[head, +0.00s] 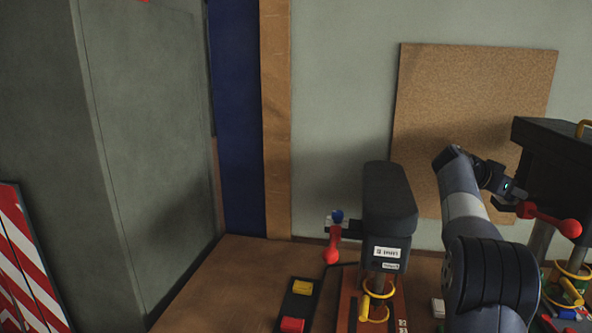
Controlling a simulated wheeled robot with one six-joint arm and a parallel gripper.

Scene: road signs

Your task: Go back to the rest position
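My arm rises from the bottom right of the head view and bends over to the right. My gripper (510,203) is a small dark shape at its end, beside a red lever (548,217) on the right-hand black machine (556,150). I cannot tell whether it touches the lever, or whether its fingers are open or shut. A second black machine (388,205) with white labels stands left of my arm, with a red lever (332,246) and a blue knob (337,215) on its left side.
A box with a yellow and a red button (297,306) lies by the left machine. A cork board (432,110) leans at the wall. A grey cabinet (140,140) and a red-white striped panel (25,260) stand left.

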